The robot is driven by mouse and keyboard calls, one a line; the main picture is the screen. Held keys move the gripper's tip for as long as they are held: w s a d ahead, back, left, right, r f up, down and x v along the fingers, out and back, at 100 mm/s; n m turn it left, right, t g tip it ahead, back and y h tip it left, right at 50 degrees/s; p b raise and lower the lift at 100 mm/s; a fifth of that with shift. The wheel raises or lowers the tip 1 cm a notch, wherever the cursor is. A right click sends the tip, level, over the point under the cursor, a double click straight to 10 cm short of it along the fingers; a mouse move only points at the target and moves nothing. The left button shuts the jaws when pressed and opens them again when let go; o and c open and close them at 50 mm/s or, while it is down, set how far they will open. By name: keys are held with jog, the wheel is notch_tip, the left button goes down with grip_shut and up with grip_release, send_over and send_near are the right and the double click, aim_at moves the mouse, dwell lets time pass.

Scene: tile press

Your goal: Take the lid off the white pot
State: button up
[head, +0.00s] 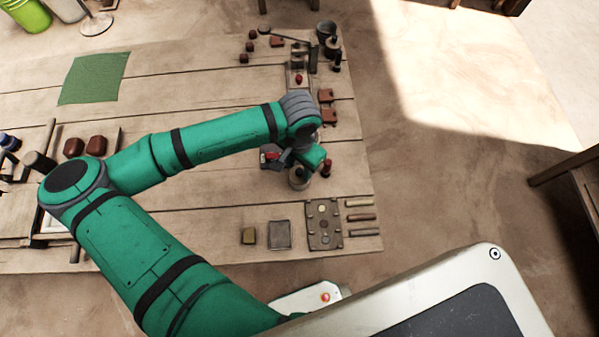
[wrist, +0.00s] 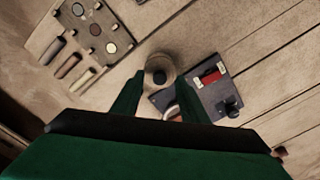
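I cannot tell the lid's edge from the pot's rim. No contact shows, and the height gap is unclear. My gripper (head: 308,158) is small and partly covered by my wrist in the head view.
A dark plate with a red block (wrist: 209,76) and a black knob lies close beside the pot. A panel with round discs (head: 324,224) and several sticks lie nearer the front. A grey square tray (head: 280,235) is left of them. Bare planks (head: 200,215) lie left.

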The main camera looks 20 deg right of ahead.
jog(key=shift+f, duration=0.8)
jog(key=shift+c, duration=0.2)
grip_shut()
jog(key=shift+r, duration=0.1)
